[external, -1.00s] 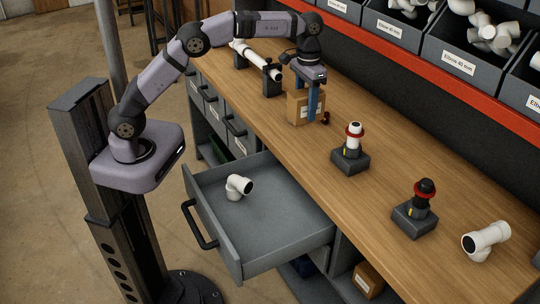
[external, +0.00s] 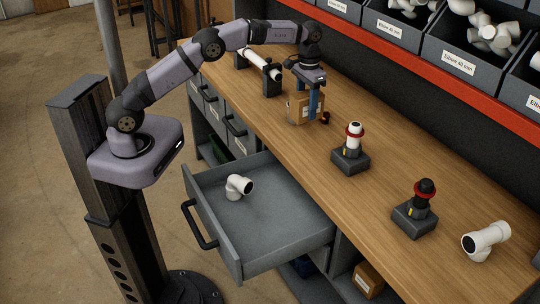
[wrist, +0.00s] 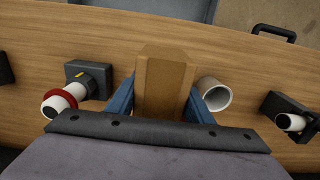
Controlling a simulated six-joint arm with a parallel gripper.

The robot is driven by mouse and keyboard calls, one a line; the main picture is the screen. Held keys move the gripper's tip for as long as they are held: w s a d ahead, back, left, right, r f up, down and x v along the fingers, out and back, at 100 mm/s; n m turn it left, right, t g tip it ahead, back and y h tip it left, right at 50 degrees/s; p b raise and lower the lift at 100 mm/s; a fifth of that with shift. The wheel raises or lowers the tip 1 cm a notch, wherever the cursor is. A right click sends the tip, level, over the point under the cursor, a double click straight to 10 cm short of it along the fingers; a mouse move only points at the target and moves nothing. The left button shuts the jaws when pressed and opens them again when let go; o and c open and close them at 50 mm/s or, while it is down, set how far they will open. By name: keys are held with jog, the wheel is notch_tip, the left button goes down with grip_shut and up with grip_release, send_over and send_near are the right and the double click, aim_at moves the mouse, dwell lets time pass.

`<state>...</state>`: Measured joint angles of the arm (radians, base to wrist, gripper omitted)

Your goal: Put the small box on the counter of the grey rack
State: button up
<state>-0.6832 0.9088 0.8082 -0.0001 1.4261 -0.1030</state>
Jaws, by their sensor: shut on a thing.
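A small brown cardboard box (external: 297,108) is at the counter (external: 385,165) of the grey rack, toward its front edge. My gripper (external: 315,103) points straight down over it, and its blue fingers are shut on the box. In the wrist view the box (wrist: 165,85) is between the two fingers, with its top close below the palm. The box looks upright. I cannot tell for certain whether its underside touches the wood, and the far side is hidden.
A white pipe on black supports (external: 258,64) lies behind the box to the left. A grey drawer (external: 265,225) stands open with a white elbow (external: 238,187).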

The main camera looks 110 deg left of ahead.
jog(key=shift+f, duration=0.25)
jog(key=shift+f+p, duration=1.4)
jog(key=shift+f, duration=3.6)
jog(key=shift+f, duration=0.2)
jog(key=o, duration=1.2)
jog(key=shift+o, duration=0.4)
jog(key=shift+r, duration=0.1)
notch_tip(320, 180, up, 11)
jog(key=shift+b, duration=1.15)
jog(key=shift+r, duration=0.6)
